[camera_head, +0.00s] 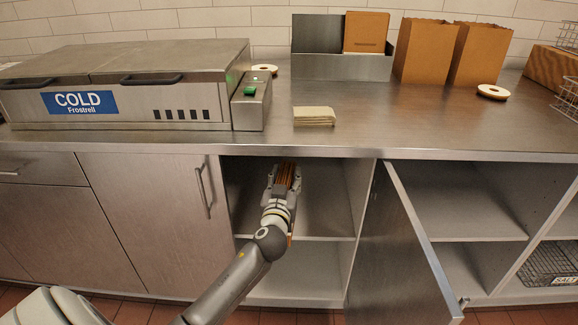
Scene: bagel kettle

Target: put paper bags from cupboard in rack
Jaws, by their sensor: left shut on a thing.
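My left gripper (284,182) reaches into the open cupboard (325,205) under the counter, above its middle shelf. It is shut on a brown paper bag (287,173), which is mostly hidden by the gripper and the shadow. The grey metal rack (340,68) stands on the counter against the tiled wall. A brown paper bag (366,32) stands upright in the rack's right part; its left part looks empty. Two more brown bags, a nearer one (423,50) and a farther one (480,52), stand upright right of the rack. My right gripper is not in view.
The cupboard door (405,255) stands open, jutting out right of my arm. The counter edge (330,155) lies above the gripper. A cold unit (120,85) fills the counter's left. The middle front is clear.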

